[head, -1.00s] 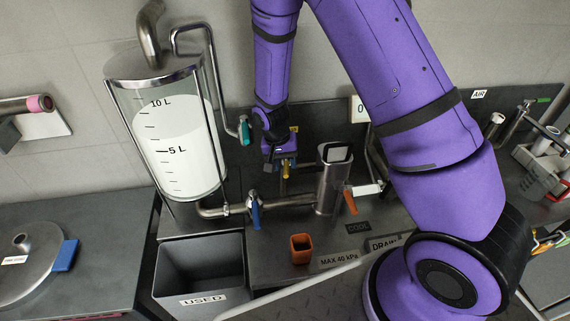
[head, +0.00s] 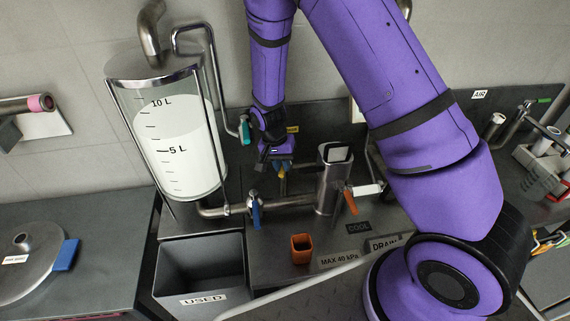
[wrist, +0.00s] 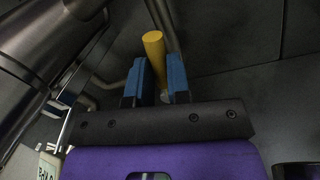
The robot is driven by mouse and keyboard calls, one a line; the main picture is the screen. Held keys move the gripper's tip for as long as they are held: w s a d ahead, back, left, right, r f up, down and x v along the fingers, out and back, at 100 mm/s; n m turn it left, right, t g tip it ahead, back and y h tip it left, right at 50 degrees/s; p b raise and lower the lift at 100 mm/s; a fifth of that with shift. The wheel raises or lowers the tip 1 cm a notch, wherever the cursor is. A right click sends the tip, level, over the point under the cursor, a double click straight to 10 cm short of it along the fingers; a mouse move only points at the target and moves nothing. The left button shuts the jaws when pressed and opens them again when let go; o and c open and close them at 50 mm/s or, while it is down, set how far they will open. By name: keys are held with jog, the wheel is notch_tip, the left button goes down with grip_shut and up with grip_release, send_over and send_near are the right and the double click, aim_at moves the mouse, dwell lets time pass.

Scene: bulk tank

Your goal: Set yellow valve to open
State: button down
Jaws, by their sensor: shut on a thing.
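The yellow valve handle shows as a yellow rod (wrist: 154,52) between the blue fingers in the wrist view. My gripper (wrist: 157,76) is shut on it, with a finger on each side. In the head view my gripper (head: 279,174) is low behind the pipe, between the clear tank and the metal cylinder. The handle is mostly hidden there by my gripper. A yellow label (head: 293,130) is on the dark back panel just behind my wrist.
The clear tank (head: 185,150) holds white liquid. Near my gripper are a teal-handled valve (head: 245,130), a blue handle (head: 255,210), a metal cylinder (head: 331,180) and an orange handle (head: 350,202). A grey USED bin (head: 203,298) and an orange cup (head: 301,249) stand in front.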

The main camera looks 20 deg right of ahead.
jog(key=shift+w+a+m, duration=0.25)
jog(key=shift+m, duration=0.35)
jog(key=shift+w+a+m, duration=0.25)
jog(key=shift+m, duration=0.35)
jog(key=c, duration=1.1)
grip_release()
jog(key=shift+s, duration=0.1)
